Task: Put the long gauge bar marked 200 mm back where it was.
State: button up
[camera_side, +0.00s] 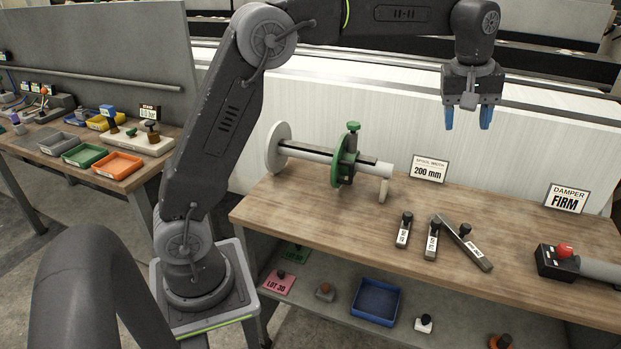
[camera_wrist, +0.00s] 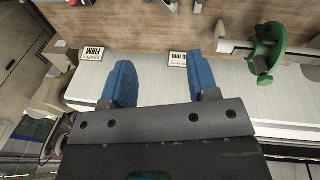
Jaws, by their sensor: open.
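Three dark gauge bars with black knobs lie on the wooden bench (camera_side: 330,225). The longest bar (camera_side: 478,257) is the rightmost and lies diagonally, its far end close to the middle bar (camera_side: 431,243); I cannot tell whether they touch. Its white label is too small to read surely. The shortest bar (camera_side: 402,235) lies at the left, apart. My gripper (camera_side: 468,125) is open and empty, blue fingers pointing down, high above the bench's back edge. In the wrist view my gripper (camera_wrist: 160,75) has nothing between its fingers.
A spool stand with a green flange (camera_side: 342,160) stands left of the bars. A "200 mm" card (camera_side: 429,169) and a "DAMPER FIRM" card (camera_side: 567,198) stand at the back. A damper with a red knob (camera_side: 558,262) lies right. A blue bin (camera_side: 376,301) sits on the lower shelf.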

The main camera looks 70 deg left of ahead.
jog(key=s+m+t, duration=0.2)
jog(key=s+m, duration=0.6)
jog(key=s, duration=1.5)
jog(key=s+f+m+t, duration=0.1)
jog(key=s+f+m, duration=0.1)
jog(key=s+f, duration=0.3)
jog(key=s, duration=0.3)
jog(key=shift+d+f+m, duration=0.2)
jog(key=shift+f+m, duration=0.05)
jog(key=shift+m, duration=0.15)
